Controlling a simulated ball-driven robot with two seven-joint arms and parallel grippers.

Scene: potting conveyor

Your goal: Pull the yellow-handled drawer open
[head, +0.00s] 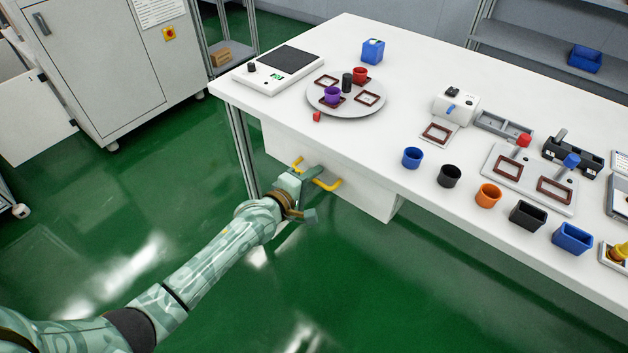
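The yellow handle (330,185) is on the front of the white drawer unit (368,196) under the table's near edge. The drawer front looks roughly flush with the unit, with no clear gap. My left gripper (311,193) is at the handle, its fingers spread apart, one higher and one lower. The upper finger and the gripper body hide the middle of the handle. I cannot tell whether the fingers touch it. My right gripper is not in view.
The white table (400,115) carries a scale (280,70), a round turntable (345,118) and several cups and pots along its front. A table leg (243,150) stands left of the drawer. The green floor (400,290) in front is clear.

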